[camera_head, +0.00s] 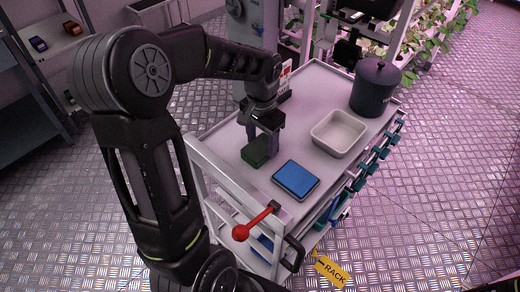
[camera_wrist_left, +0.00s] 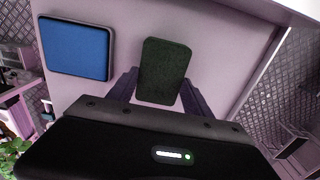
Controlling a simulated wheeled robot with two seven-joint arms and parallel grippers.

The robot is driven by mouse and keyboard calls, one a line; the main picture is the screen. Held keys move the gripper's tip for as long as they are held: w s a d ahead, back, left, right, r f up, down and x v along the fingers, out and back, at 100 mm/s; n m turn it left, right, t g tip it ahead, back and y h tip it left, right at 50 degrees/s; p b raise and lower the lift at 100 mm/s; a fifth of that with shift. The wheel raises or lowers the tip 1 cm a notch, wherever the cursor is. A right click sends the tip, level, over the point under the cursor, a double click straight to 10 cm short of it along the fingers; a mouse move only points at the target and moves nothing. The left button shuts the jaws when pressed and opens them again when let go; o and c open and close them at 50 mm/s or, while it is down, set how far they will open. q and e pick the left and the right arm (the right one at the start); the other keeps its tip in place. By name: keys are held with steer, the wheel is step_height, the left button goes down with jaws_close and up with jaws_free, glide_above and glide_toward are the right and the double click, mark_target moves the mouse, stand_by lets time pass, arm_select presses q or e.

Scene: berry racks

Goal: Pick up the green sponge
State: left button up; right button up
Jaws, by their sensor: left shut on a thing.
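The green sponge (camera_head: 255,152) is a dark green block at the near left part of the cart top (camera_head: 222,133). My left gripper (camera_head: 262,143) reaches down on it from above, shut on it. In the left wrist view the sponge (camera_wrist_left: 165,72) sits between the two fingers. I cannot tell whether the sponge touches the cart top or is slightly above it. My right gripper does not show.
A blue pad in a dark tray (camera_head: 296,180) lies to the right of the sponge. A white bin (camera_head: 339,134) and a dark lidded pot (camera_head: 375,90) stand farther right. A red-knobbed lever (camera_head: 255,222) sticks out at the cart's near edge.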

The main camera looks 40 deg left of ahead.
mark_target(262, 146)
arm_select(q)
steer(key=c, duration=0.5)
steer(key=shift+r, duration=0.1)
steer(key=shift+c, duration=0.2)
step_height(262, 146, up, 10)
stand_by(0.6)
